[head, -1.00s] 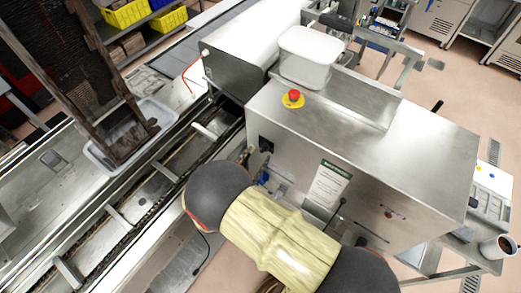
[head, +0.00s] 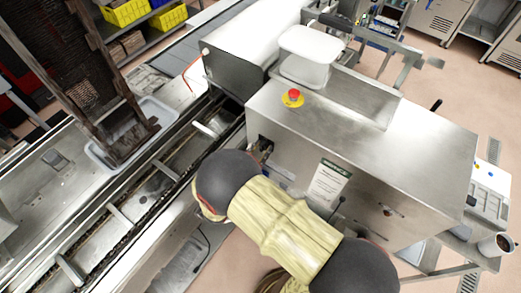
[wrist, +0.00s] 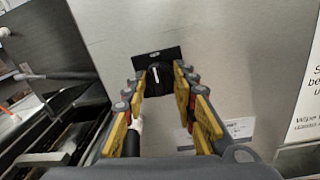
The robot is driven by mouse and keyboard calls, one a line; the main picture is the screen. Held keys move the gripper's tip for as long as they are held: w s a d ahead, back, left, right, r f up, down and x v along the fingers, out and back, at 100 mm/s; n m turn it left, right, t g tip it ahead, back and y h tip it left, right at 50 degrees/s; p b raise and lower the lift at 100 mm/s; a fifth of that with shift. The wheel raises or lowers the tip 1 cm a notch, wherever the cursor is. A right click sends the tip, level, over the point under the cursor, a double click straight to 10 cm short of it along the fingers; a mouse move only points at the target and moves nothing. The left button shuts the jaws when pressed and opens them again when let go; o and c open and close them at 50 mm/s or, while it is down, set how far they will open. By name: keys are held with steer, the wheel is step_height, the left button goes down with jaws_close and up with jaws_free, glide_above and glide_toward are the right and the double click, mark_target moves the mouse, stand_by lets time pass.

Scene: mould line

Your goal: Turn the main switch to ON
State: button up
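The main switch (wrist: 158,76) is a black rotary knob on a black square plate, on the machine's steel front face. A pale mark on the knob runs roughly upright in the wrist view; a small label above it is too small to read. My gripper (wrist: 159,82) is open, with yellow-padded fingers left and right of the knob and a gap visible on both sides. I cannot tell how far the fingertips are from the plate.
A red emergency-stop button (head: 293,96) on a yellow base sits on the machine's top (head: 420,135). A white tub (head: 306,55) stands behind it. A paper notice (head: 328,186) hangs right of the switch. A conveyor (head: 135,205) runs close by on the left.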

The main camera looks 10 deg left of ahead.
steer(key=c, duration=0.5)
steer(key=shift+b, duration=0.4)
steer(key=shift+c, duration=0.2)
steer(key=m+b, duration=0.1)
steer(key=b, duration=0.1)
steer(key=m+b, duration=0.2)
steer(key=shift+f, duration=0.25)
steer(key=m+b, duration=0.5)
steer(key=b, duration=0.3)
steer(key=shift+f+m, duration=0.15)
steer(key=shift+m, duration=0.15)
steer(key=m+b, duration=0.5)
steer(key=b, duration=0.4)
steer(key=shift+f+m+h, duration=0.1)
steer(key=shift+m+h, duration=0.2)
steer(key=shift+h, duration=0.1)
steer(key=m+b, duration=0.3)
steer(key=b, duration=0.2)
steer(key=shift+b, duration=0.35)
steer(key=shift+m+b, duration=0.7)
steer(key=shift+b, duration=0.1)
steer(key=shift+r+h, duration=0.25)
steer(key=shift+h, duration=0.05)
